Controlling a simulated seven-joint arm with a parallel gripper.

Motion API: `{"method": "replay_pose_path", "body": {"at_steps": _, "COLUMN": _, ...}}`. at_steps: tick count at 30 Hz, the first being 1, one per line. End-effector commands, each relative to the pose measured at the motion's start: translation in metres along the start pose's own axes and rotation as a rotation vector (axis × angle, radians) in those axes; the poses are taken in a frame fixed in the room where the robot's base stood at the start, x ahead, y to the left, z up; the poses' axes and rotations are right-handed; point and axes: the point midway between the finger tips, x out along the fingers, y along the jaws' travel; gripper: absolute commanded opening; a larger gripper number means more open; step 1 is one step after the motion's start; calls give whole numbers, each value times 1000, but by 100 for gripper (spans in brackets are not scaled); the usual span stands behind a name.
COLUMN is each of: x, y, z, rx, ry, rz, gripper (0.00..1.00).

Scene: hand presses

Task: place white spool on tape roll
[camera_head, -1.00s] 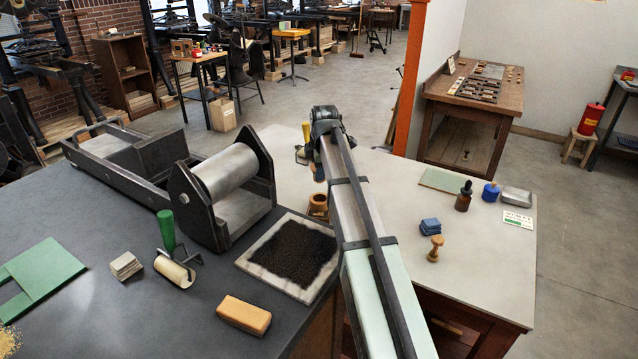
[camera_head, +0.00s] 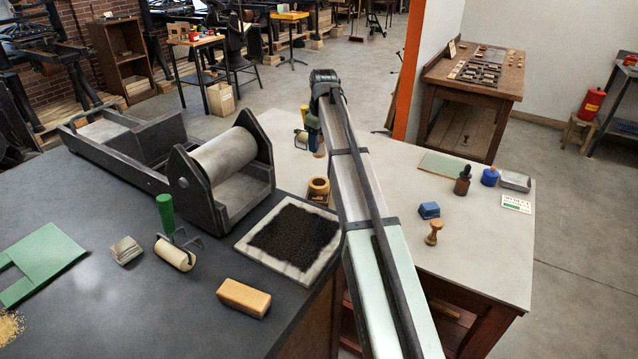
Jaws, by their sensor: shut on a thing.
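My gripper (camera_head: 317,143) hangs from the far end of my arm, beyond the tape roll in the picture. Its jaws are small and partly hidden by my arm. It is shut, and a small pale piece shows at its lower end, apparently the white spool (camera_head: 320,152). The spool's full outline is hidden. No other white spool shows.
The press (camera_head: 225,180) and inked slab (camera_head: 292,238) stand left of my arm.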

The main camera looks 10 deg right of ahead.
Motion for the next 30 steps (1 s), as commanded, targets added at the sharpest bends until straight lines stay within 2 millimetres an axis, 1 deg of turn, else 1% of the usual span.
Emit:
{"method": "replay_pose_path", "body": {"at_steps": 3, "x": 0, "y": -2, "z": 2, "rx": 170, "ry": -6, "rz": 11, "gripper": 15}}
{"method": "replay_pose_path", "body": {"at_steps": 9, "x": 0, "y": -5, "z": 5, "rx": 436, "ry": -9, "rz": 29, "gripper": 15}}
{"method": "replay_pose_path", "body": {"at_steps": 15, "x": 0, "y": -6, "z": 6, "rx": 618, "ry": -1, "rz": 38, "gripper": 15}}
{"method": "replay_pose_path", "body": {"at_steps": 20, "x": 1, "y": -6, "z": 7, "rx": 687, "ry": 9, "rz": 36, "gripper": 15}}
{"method": "replay_pose_path", "body": {"at_steps": 23, "x": 7, "y": -7, "z": 7, "rx": 700, "ry": 17, "rz": 31, "gripper": 15}}
{"method": "replay_pose_path", "body": {"at_steps": 26, "x": 19, "y": -8, "z": 9, "rx": 701, "ry": 18, "rz": 29, "gripper": 15}}
{"method": "replay_pose_path", "body": {"at_steps": 30, "x": 41, "y": -11, "z": 13, "rx": 700, "ry": 17, "rz": 29, "gripper": 15}}
